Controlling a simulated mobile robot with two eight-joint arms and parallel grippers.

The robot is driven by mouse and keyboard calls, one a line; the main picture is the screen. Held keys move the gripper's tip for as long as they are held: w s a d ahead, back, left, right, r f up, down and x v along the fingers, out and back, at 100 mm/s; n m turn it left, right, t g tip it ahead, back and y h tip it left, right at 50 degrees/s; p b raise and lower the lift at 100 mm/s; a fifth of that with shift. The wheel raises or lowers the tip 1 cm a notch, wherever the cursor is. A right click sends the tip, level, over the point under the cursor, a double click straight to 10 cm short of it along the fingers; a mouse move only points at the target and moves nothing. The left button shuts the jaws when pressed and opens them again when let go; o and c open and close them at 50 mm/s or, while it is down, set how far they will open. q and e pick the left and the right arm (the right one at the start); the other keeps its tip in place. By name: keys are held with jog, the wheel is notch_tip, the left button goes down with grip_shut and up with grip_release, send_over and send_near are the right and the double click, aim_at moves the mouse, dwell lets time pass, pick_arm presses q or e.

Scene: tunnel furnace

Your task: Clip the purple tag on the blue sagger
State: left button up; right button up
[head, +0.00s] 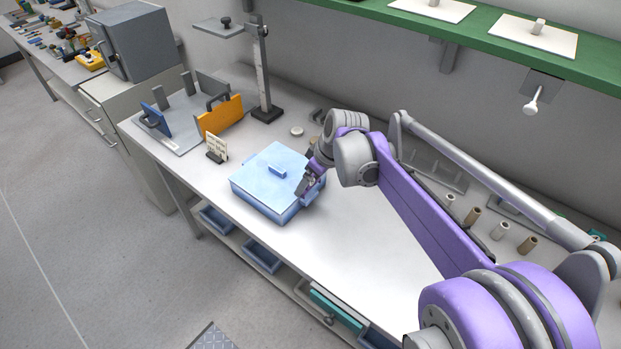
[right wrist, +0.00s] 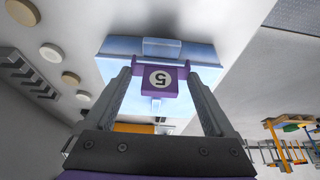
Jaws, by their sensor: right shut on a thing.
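The blue sagger (head: 262,203) is a square, lidded box with a small block on its lid, standing on the white bench in the head view. It also fills the top middle of the right wrist view (right wrist: 115,60). My right gripper (head: 306,187) is at the sagger's right side in the head view. My left gripper is not in view.
A rack with an orange panel (head: 220,115) and a blue panel (head: 156,121) stands behind left, with a small white card (head: 217,147) near the sagger. A height stand (head: 263,75) is behind. Several small cylinders stand at right. The bench front right of the sagger is clear.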

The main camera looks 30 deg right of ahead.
aim_at(308, 195)
dwell(0.3)
jog(key=shift+s+f+b, duration=0.1)
jog(key=shift+f+b, duration=0.5)
jog(key=shift+f, duration=0.4)
jog(key=shift+f+b, duration=0.3)
jog(key=shift+f, duration=0.2)
jog(key=shift+s+f, duration=0.15)
jog(key=shift+f, duration=0.1)
jog(key=shift+f, duration=0.25)
jog(key=o, duration=1)
